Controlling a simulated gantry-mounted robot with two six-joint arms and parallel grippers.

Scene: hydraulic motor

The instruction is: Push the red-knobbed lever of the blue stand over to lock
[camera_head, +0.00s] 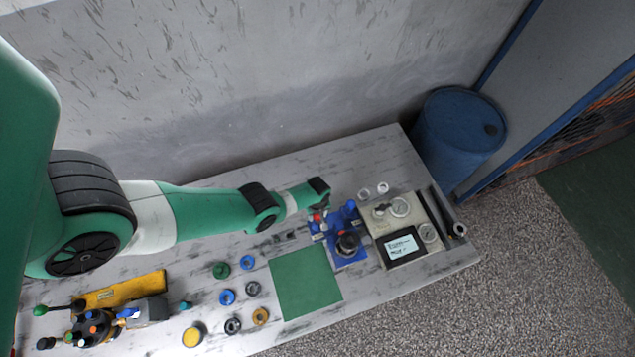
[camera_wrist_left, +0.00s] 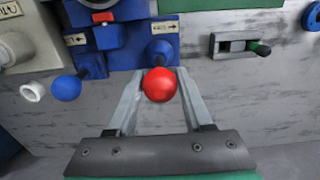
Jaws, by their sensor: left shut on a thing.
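The blue stand (camera_head: 357,258) is on the grey table, right of the green mat. It also shows at the top of the left wrist view (camera_wrist_left: 124,50). Its red knob (camera_wrist_left: 160,85) is a ball at the end of a lever; the knob shows small in the head view (camera_head: 316,217). My left gripper (camera_wrist_left: 160,77) has one finger on each side of the red knob and is shut on it. A lever with a blue ball knob (camera_wrist_left: 66,88) sits to the left in the wrist view. My right gripper is not in view.
A beige panel with a gauge and screen (camera_head: 401,248) stands right of the stand. A green mat (camera_head: 305,284) lies to its left, with several rings beyond. A small grey slotted block with a green-tipped lever (camera_wrist_left: 258,48) is nearby. A blue barrel (camera_head: 455,135) stands beyond the table.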

